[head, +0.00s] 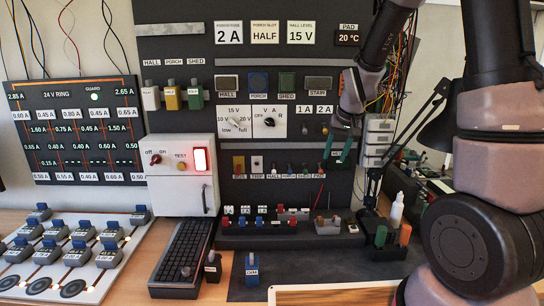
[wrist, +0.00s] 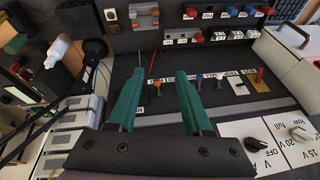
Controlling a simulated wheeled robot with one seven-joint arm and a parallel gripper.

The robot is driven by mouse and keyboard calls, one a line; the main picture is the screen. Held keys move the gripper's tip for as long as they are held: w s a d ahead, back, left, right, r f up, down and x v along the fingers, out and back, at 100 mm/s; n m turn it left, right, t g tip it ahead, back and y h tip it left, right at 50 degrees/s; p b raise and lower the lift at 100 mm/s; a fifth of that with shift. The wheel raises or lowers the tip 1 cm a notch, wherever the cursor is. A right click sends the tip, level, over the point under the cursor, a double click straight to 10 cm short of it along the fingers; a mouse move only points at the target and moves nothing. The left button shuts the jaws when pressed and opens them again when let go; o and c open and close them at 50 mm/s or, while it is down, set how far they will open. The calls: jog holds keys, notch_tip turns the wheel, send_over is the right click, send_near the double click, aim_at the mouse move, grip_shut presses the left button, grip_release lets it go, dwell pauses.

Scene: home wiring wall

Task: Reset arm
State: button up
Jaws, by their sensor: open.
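My gripper (head: 338,150) is in front of the dark wiring wall (head: 172,48), right of the middle in the head view. Its two green fingers are apart with nothing between them. The gripper also shows in the wrist view (wrist: 158,88), where the fingers point toward a dark panel with a row of small labelled parts. No object is held. My arm comes down from the top right. The gap between the fingertips and the panel is hard to judge.
A white box with a lit red button (head: 200,160) is left of the gripper. A black slotted rack (head: 183,255) and a blue-topped part (head: 252,268) are on the table. A white bottle (head: 397,210) and a black lamp arm (head: 425,120) are at the right.

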jog(key=s+d+r+m+t, duration=0.1)
jog(key=s+d+r, duration=0.1)
jog(key=s+r, duration=0.8)
jog(key=s+d+r+m+t, duration=0.1)
jog(key=s+d+r+t, duration=0.1)
jog(key=s+r, duration=0.8)
jog(key=s, duration=0.2)
jog(key=shift+s+m+y, duration=0.3)
jog(key=shift+s+y, duration=0.1)
